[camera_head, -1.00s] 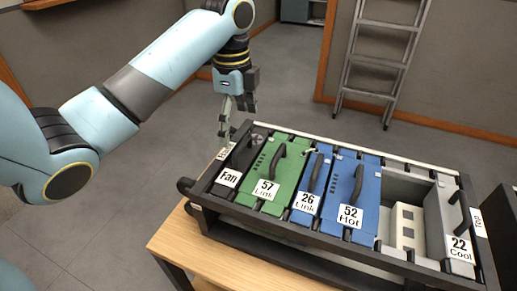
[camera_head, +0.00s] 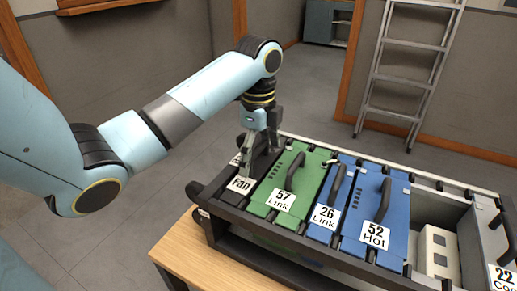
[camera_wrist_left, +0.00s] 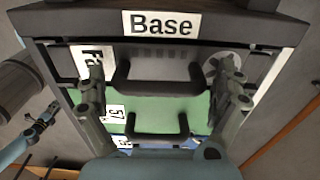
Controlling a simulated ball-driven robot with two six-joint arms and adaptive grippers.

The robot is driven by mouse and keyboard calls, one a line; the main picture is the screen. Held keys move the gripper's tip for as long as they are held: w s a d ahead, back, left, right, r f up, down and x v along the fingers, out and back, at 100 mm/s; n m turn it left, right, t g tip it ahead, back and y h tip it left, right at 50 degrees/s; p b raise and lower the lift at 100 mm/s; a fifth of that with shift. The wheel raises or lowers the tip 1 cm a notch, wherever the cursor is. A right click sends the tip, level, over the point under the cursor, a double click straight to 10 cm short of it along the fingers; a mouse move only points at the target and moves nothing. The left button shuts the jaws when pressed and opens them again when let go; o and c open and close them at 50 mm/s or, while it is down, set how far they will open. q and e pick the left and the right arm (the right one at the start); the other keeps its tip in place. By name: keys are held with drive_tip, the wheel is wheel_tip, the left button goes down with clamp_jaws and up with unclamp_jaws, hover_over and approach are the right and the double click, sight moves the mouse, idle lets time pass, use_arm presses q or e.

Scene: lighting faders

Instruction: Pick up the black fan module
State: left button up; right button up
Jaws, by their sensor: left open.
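The black fan module (camera_head: 241,185) is the leftmost module in the rack in the head view, with a white "Fan" label at its near end. In the left wrist view the fan module (camera_wrist_left: 222,62) shows a round grille at right and a black handle (camera_wrist_left: 150,83). My left gripper (camera_head: 262,150) points down over it and hides much of it in the head view. In the left wrist view my left gripper (camera_wrist_left: 162,75) is open, with one finger towards each end of the handle. What seems to be my right gripper (camera_wrist_left: 40,125) shows small at the left edge.
The black rack (camera_head: 232,212) stands on a wooden table (camera_head: 185,245). Beside the fan module are a green module (camera_head: 300,165) labelled 57 Link, then blue modules 26 Link (camera_head: 330,195) and 52 Hot (camera_head: 375,215). A ladder (camera_head: 405,75) leans at the wall behind.

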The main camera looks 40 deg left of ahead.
use_arm(q)
drive_tip(key=c, duration=1.5)
use_arm(e)
drive_tip(key=shift+s+a, duration=0.2)
drive_tip(key=shift+a, duration=0.1)
use_arm(q)
drive_tip(key=shift+r, duration=0.15)
wheel_tip(320, 180, up, 5)
drive_tip(key=shift+w+r+p, duration=0.1)
drive_tip(key=shift+r+p, duration=0.1)
drive_tip(key=shift+p, duration=0.35)
wheel_tip(320, 180, up, 3)
drive_tip(key=shift+r+p, duration=0.15)
drive_tip(key=shift+p, duration=1.05)
drive_tip(key=shift+r+p, duration=0.9)
drive_tip(key=shift+p, duration=0.1)
wheel_tip(320, 180, up, 5)
drive_tip(key=p, duration=0.6)
drive_tip(key=shift+r, duration=0.15)
use_arm(e)
wheel_tip(320, 180, up, 12)
drive_tip(key=w, duration=0.1)
drive_tip(key=shift+w, duration=0.15)
